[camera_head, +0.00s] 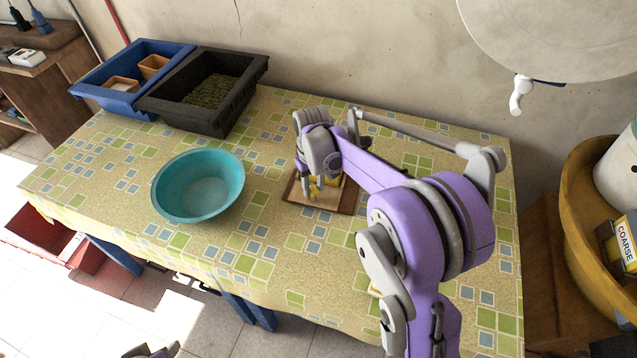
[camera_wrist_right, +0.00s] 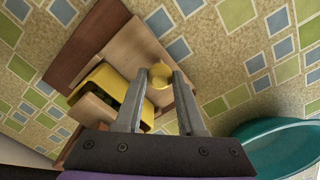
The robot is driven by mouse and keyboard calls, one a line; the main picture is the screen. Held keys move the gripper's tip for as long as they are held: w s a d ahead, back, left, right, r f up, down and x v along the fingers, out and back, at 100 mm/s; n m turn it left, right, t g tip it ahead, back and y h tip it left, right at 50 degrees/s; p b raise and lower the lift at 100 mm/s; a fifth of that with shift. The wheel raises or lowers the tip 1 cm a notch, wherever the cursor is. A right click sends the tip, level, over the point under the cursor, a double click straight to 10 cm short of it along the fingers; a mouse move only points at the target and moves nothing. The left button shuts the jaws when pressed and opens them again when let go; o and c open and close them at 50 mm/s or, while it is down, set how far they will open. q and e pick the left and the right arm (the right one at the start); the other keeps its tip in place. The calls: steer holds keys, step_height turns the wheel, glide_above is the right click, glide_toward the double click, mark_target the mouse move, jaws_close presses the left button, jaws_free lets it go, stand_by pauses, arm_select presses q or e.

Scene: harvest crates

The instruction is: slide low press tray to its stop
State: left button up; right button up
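The press tray (camera_head: 295,190) is a brown wooden board with a paler inset, lying on the table below my right gripper. A yellow block-like part with a dark slot (camera_wrist_right: 98,83) stands on it in the right wrist view, partly hidden by a finger. A round yellow knob (camera_wrist_right: 160,76) shows between the right fingertips. My right gripper (camera_head: 312,192) points down at it, its fingers apart; whether they press on the knob or only flank it is not clear. A small part of my left arm (camera_head: 152,350) shows at the bottom edge; its fingers cannot be made out.
A teal bowl (camera_head: 198,186) stands left of the tray. A black crate (camera_head: 208,126) with green contents and a blue crate (camera_head: 88,82) with small boxes stand at the back left. The front middle of the table is clear. My right arm hides its right part.

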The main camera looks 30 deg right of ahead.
jaws_close()
steer(key=shift+s+a, duration=3.05)
steer(key=shift+a, duration=0.15)
steer(key=o, duration=0.8)
jaws_free()
steer(key=shift+r, duration=0.1)
step_height(320, 180, up, 11)
steer(key=shift+f, duration=0.15)
